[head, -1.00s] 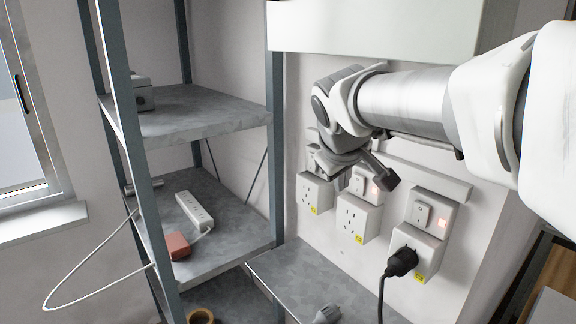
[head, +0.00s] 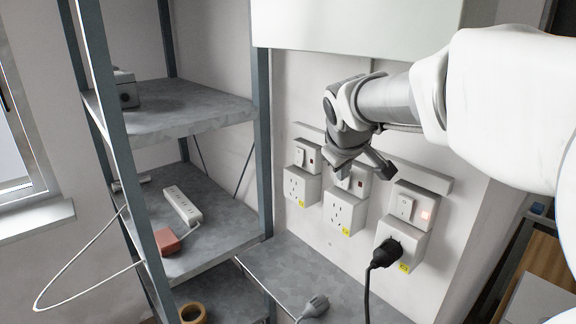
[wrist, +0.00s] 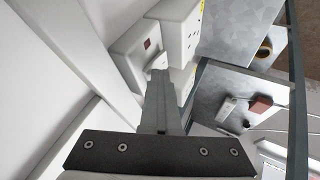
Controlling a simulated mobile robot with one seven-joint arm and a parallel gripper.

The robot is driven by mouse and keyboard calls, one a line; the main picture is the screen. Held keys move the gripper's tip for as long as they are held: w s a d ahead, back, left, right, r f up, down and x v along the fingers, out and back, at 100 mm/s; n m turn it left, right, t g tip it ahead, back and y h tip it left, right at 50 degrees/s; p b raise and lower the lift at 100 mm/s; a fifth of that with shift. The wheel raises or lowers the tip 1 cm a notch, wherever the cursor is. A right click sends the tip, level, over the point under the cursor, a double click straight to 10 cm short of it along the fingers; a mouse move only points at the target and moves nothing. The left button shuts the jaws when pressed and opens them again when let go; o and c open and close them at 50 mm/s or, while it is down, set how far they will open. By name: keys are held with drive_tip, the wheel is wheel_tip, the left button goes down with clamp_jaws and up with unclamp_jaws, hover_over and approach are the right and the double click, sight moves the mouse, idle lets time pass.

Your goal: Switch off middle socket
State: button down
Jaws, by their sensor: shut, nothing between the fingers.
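The middle socket (head: 345,212) is a white wall unit with an outlet box below and a rocker switch above. Its indicator (head: 362,182) looks dark. My gripper (head: 341,170) is shut and empty, in front of the middle switch and partly hiding it. In the wrist view, the shut fingers (wrist: 159,76) reach to a white rocker switch (wrist: 157,60) beside a dark red indicator (wrist: 147,44). The fingertips are at or very near the switch; I cannot tell if they touch.
The left socket (head: 298,187) has a dark indicator. The right socket (head: 413,236) has a lit indicator and a black plug (head: 388,252) in it. A metal shelf (head: 195,232) with a power strip (head: 182,205) stands left. A grey plug (head: 314,307) lies on the low metal surface below.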

drive_tip(key=shift+r, duration=0.1)
drive_tip(key=shift+r+p, duration=0.55)
drive_tip(key=shift+r, duration=0.15)
